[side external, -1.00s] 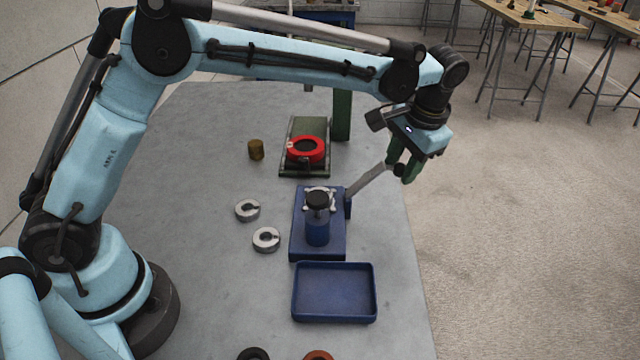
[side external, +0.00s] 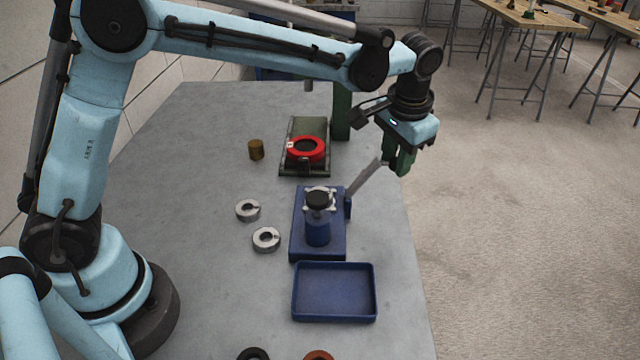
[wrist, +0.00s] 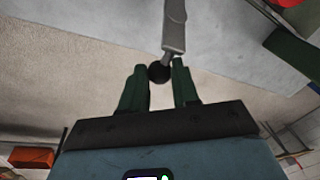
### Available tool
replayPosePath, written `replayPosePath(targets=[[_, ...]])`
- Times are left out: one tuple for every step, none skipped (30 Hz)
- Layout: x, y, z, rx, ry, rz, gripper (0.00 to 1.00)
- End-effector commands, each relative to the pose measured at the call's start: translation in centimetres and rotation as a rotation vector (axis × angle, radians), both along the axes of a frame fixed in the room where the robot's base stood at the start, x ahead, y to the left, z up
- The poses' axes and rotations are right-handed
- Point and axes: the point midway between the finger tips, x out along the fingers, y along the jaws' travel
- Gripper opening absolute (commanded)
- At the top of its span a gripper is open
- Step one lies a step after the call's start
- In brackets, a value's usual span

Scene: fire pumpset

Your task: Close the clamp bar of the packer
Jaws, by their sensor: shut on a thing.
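The packer (side external: 299,241) is a blue base with a blue cylinder (side external: 317,233), a black round top and a pale metal fitting behind it. Its grey clamp bar (side external: 364,178) slants up and right from a blue bracket (side external: 347,205) on the packer's right side, so it stands open away from the cylinder. My gripper (side external: 398,166) has green fingers and is shut on the bar's free end. In the wrist view the bar (wrist: 174,28) ends in a dark round knob (wrist: 159,72) between the fingers. The exact contact is partly hidden.
An empty blue tray (side external: 334,292) lies in front of the packer. Two grey rings (side external: 248,210) lie to its left. The table's right edge is close below my gripper.

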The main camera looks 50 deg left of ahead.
Motion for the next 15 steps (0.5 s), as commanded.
replayPosePath(targets=[[-0.4, 0.2, 0.3, -0.028, -0.02, 0.005, 0.0], [-0.6, 0.3, 0.5, -0.042, -0.037, 0.004, 0.0], [-0.8, 0.5, 0.7, -0.063, -0.057, 0.005, 0.0], [-1.0, 0.7, 0.9, -0.08, -0.073, 0.004, 0.0], [-1.1, 0.9, 1.1, -0.096, -0.09, 0.005, 0.0], [-1.4, 1.1, 1.3, -0.12, -0.113, 0.005, 0.0], [-1.6, 1.3, 1.5, -0.137, -0.131, 0.006, 0.0], [-1.8, 1.5, 1.6, -0.154, -0.148, 0.006, 0.0], [-2.0, 1.8, 1.8, -0.177, -0.171, 0.005, 0.0], [-2.2, 2.0, 2.0, -0.196, -0.191, 0.006, 0.0], [-2.4, 2.2, 2.1, -0.215, -0.21, 0.007, 0.0], [-2.7, 2.5, 2.3, -0.24, -0.235, 0.006, 0.0], [-3.0, 2.7, 2.4, -0.258, -0.253, 0.007, 0.0], [-3.2, 3.0, 2.5, -0.276, -0.272, 0.007, 0.0], [-3.5, 3.3, 2.7, -0.303, -0.299, 0.008, 0.0]])
